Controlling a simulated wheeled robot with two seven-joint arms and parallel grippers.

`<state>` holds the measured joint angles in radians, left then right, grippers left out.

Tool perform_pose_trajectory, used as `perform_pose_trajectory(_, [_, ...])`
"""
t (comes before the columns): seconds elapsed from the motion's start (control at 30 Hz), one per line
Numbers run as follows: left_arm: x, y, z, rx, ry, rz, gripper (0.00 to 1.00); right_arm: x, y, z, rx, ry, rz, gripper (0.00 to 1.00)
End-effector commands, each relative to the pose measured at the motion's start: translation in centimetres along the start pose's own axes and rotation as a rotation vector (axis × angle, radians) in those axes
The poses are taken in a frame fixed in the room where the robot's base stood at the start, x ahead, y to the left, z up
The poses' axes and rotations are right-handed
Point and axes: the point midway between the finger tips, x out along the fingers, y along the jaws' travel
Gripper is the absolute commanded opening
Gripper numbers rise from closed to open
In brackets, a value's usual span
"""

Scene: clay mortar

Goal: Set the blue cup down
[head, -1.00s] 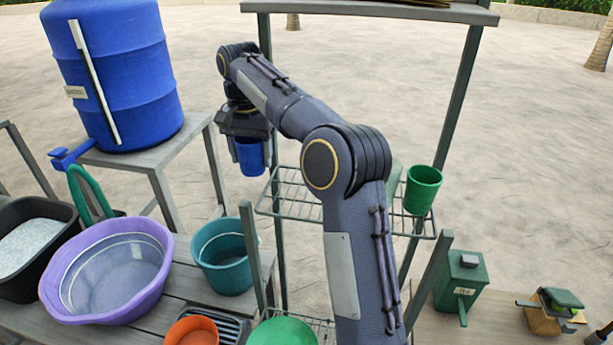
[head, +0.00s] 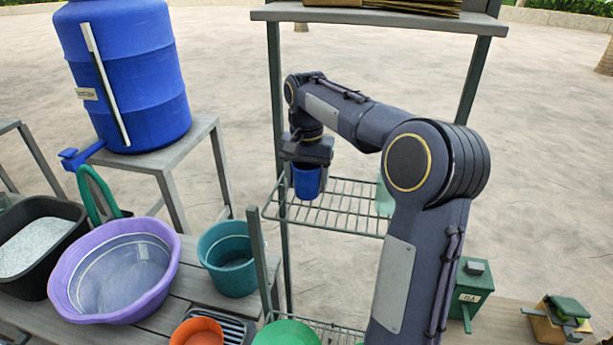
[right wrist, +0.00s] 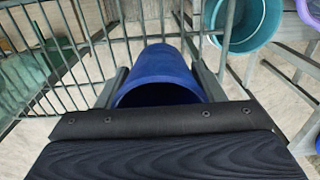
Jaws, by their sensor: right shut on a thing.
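The blue cup (head: 307,182) is held in my right gripper (head: 307,172), which is shut on it. In the head view the cup hangs below the gripper, upright, at the left end of the wire rack shelf (head: 345,213). I cannot tell whether its base touches the wires. In the right wrist view the blue cup (right wrist: 160,72) sits between the two fingers of the gripper (right wrist: 158,85), with the rack's wires (right wrist: 85,50) behind it and to the left. My left gripper does not show.
A pale green container (head: 385,196) stands on the shelf's right side, partly behind my arm. A teal bucket (head: 228,262) and a purple basin (head: 115,270) stand on the bench to the left. Rack posts (head: 277,100) rise close to the gripper. The shelf's middle is clear.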

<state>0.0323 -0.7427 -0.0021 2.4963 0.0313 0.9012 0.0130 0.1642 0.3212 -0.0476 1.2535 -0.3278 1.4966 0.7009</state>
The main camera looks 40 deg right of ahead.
Motion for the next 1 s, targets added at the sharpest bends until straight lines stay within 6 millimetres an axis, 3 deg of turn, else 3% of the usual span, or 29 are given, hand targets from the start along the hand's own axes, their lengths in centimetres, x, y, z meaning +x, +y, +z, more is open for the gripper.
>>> perform_pose_trajectory(0.2, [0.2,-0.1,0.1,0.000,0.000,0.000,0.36,0.3,0.0,0.0,0.000,0.000,0.000,0.39])
perform_pose_trajectory(0.23, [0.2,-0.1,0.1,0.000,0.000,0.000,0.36,0.3,0.0,0.0,0.000,0.000,0.000,0.63])
perform_pose_trajectory(0.4, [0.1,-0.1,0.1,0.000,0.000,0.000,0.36,0.2,0.0,0.0,0.000,0.000,0.000,0.84])
perform_pose_trajectory(0.77, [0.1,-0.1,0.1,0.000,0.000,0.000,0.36,-0.4,-0.1,0.0,-0.001,0.002,-0.001,0.84])
perform_pose_trajectory(1.0, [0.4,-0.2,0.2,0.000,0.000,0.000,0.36,-4.4,-0.1,-0.1,-0.001,0.003,-0.003,0.84])
